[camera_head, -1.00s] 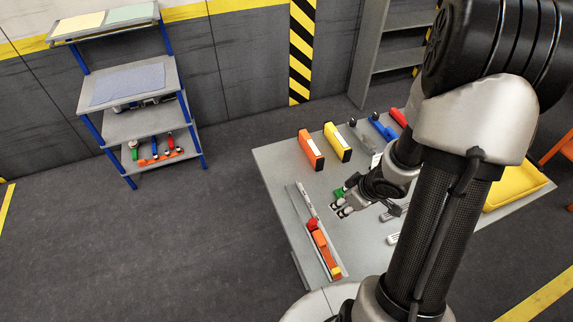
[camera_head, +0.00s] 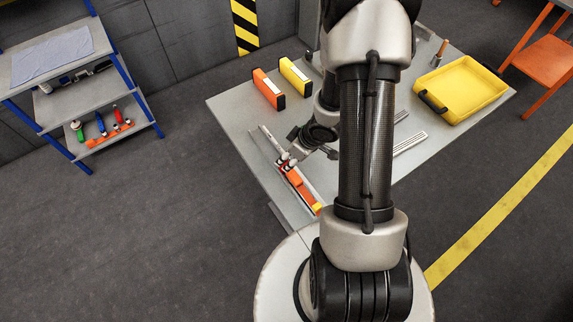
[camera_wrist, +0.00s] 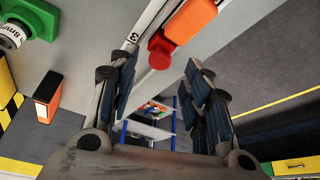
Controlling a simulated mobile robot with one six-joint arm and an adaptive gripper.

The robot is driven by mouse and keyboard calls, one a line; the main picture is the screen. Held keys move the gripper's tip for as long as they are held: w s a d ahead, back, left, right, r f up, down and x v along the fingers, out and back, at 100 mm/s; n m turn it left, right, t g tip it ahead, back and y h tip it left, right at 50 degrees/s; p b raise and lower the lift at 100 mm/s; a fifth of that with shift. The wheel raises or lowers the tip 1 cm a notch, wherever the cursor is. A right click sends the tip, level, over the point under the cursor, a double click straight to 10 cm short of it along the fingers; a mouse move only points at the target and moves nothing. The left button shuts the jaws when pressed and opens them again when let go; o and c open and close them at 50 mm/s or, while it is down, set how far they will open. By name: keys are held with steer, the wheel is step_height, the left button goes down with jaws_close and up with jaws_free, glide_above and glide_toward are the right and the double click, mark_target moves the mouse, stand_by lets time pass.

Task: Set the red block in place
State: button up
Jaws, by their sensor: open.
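The red block (camera_wrist: 160,50) shows in the wrist view, small with a rounded end. It touches the end of an orange block (camera_wrist: 190,18) beside a pale rail (camera_wrist: 150,22). In the head view the orange block (camera_head: 301,187) lies along the rail (camera_head: 268,135) near the table's left edge, with a yellow end piece. My gripper (camera_head: 287,163) is at the upper end of the orange block and mostly hides the red block there. In the wrist view my gripper (camera_wrist: 162,82) is open, with nothing between its fingers, and the red block is just beyond their tips.
Orange (camera_head: 268,88) and yellow (camera_head: 296,76) cases stand at the table's back. A yellow tray (camera_head: 459,88) is on the right. A green part (camera_wrist: 35,20) lies near the gripper. A shelf rack (camera_head: 70,95) stands left, across clear floor.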

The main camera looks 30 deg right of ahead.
mark_target(286, 163)
steer(key=shift+b+x, duration=0.6)
steer(key=shift+x, duration=1.1)
steer(key=shift+r, duration=0.1)
steer(key=shift+c, duration=0.5)
jaws_close()
